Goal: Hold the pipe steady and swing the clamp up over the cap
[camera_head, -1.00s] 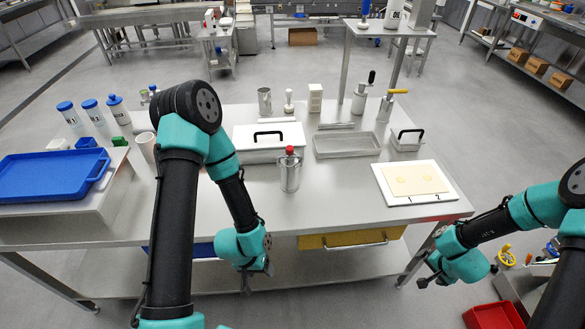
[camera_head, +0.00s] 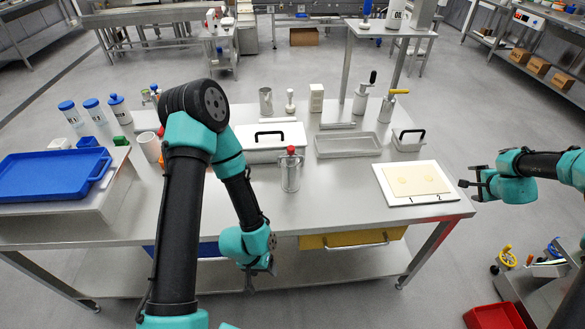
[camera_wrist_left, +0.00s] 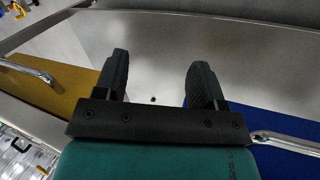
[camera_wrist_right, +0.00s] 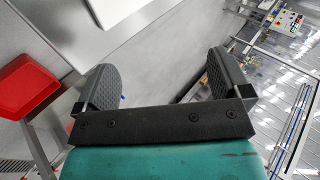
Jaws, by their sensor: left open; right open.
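A steel cylinder with a red top (camera_head: 290,172) stands upright near the front middle of the table. Two more upright steel pieces stand at the back right, one with a black handle (camera_head: 362,95) and one with a yellow handle (camera_head: 388,105). I cannot tell which piece is the pipe, cap or clamp. My left gripper (camera_head: 260,276) is low in front of the table edge, below the tabletop; it is open and empty in the left wrist view (camera_wrist_left: 160,78). My right gripper (camera_head: 470,187) is just off the table's right edge, open and empty in the right wrist view (camera_wrist_right: 160,78).
A white board with pasta sheet (camera_head: 394,196) lies at the table's right end. A blue tray (camera_head: 35,195) is at left.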

